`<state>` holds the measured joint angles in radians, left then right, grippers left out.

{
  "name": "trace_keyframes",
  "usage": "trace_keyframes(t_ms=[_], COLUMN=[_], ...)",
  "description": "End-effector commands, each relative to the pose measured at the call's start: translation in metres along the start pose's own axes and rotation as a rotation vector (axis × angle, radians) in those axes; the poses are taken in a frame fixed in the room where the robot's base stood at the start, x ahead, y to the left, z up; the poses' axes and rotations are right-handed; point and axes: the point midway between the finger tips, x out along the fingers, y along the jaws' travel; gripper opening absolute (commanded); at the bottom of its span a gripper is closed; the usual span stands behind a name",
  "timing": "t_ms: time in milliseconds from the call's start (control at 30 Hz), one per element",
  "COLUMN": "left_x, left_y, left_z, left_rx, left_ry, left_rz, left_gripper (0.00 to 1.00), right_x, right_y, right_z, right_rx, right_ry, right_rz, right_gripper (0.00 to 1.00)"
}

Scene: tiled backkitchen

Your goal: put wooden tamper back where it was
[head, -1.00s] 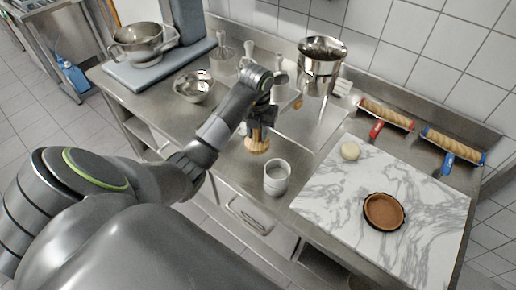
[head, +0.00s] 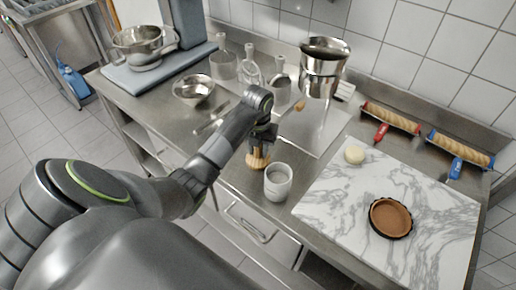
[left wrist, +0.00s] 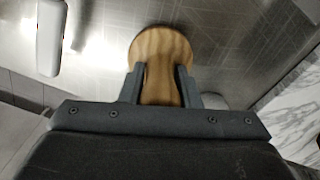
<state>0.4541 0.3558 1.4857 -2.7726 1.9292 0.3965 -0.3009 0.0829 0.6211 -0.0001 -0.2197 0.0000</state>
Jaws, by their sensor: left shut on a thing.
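The wooden tamper (head: 258,161) is below my left gripper (head: 262,141) in the head view, close to the counter's front edge. In the left wrist view the tamper (left wrist: 161,60) shows as a round, light-brown wooden head with a narrower body between the two fingers of my left gripper (left wrist: 160,88). The gripper is shut on it. I cannot tell whether its base touches the counter. My right gripper is not in view.
White stacked cups (head: 278,182) stand just right of the tamper. A marble board (head: 340,205) with a tart shell (head: 390,218) and dough ball (head: 354,155) lies further right. A metal bowl (head: 193,89), glass bottles (head: 249,72) and a steel pot (head: 324,67) stand behind.

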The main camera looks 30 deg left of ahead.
Motion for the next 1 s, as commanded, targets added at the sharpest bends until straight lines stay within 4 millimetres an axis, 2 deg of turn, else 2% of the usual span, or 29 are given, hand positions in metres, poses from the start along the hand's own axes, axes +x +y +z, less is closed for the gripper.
trace_keyframes(t_ms=[33, 67, 200, 667, 867, 1000], left_x=[0.003, 0.002, 0.002, -0.004, -0.032, -0.053], left_y=[0.000, 0.000, 0.000, 0.000, 0.000, 0.000], left_z=[0.000, 0.000, 0.000, 0.000, 0.001, 0.000], left_rx=[0.000, 0.000, 0.000, 0.000, 0.000, 0.000], left_ry=[-0.001, 0.000, 0.000, -0.001, -0.006, -0.001], left_rz=[0.000, 0.000, 0.000, 0.000, 0.000, 0.000], left_gripper=[0.00, 0.32, 0.51, 0.51, 0.51, 0.51], right_x=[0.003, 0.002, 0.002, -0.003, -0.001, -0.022], right_y=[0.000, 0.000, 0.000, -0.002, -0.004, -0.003], right_z=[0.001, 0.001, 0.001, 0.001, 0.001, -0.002], right_rx=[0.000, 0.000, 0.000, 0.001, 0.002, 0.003], right_ry=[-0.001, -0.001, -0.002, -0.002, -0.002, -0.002], right_rz=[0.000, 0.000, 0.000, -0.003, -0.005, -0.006], right_gripper=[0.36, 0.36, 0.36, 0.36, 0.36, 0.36])
